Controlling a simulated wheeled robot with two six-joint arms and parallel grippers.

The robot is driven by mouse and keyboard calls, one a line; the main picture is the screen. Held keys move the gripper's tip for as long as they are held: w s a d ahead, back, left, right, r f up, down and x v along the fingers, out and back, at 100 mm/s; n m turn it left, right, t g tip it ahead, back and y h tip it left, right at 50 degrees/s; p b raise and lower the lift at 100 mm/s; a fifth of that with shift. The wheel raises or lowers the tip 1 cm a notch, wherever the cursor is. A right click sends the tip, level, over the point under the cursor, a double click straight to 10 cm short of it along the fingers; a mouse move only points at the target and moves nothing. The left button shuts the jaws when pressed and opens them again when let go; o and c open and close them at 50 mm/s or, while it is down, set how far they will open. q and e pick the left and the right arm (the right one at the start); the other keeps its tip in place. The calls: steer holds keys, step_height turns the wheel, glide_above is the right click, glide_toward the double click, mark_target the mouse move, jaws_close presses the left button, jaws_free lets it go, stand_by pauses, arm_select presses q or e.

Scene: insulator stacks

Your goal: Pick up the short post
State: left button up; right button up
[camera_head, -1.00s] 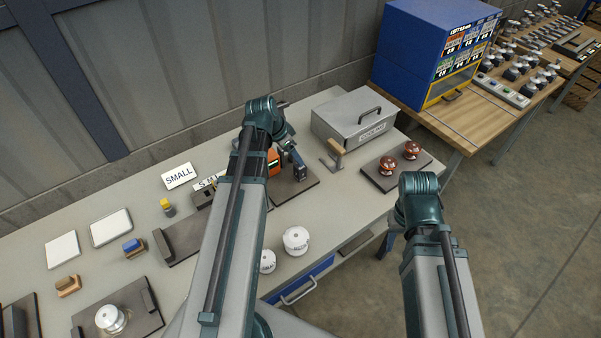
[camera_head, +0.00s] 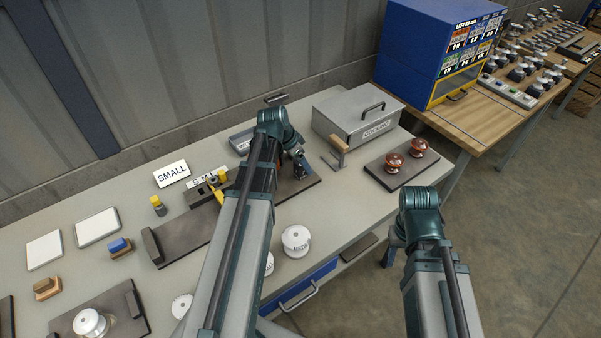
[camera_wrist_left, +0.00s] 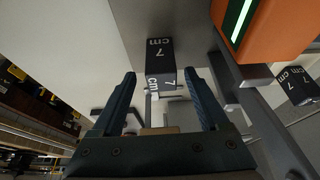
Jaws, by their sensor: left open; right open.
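In the left wrist view, a short dark post (camera_wrist_left: 160,60) marked "7 cm" stands just beyond and between the fingertips of my left gripper (camera_wrist_left: 160,92). The fingers are spread with a gap on both sides, and I see no contact. A second dark "7 cm" block (camera_wrist_left: 296,86) shows at the right edge of that view. In the head view my left gripper (camera_head: 300,168) points down over a dark plate, and the arm hides much around it. My right arm's wrist (camera_head: 420,212) hangs off the table's front at right; its fingers are mostly hidden.
An orange device (camera_wrist_left: 262,28) with a green strip is close beside the post. A grey lidded box (camera_head: 358,118) and a plate with brown insulators (camera_head: 393,162) lie to the right. A white insulator (camera_head: 296,241) stands near the front edge.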

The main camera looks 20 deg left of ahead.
arm_select(q)
steer(key=b+x, duration=0.2)
steer(key=x, duration=0.1)
steer(key=shift+w+a+f, duration=0.1)
steer(key=shift+f, duration=0.2)
steer(key=shift+r, duration=0.1)
jaws_close()
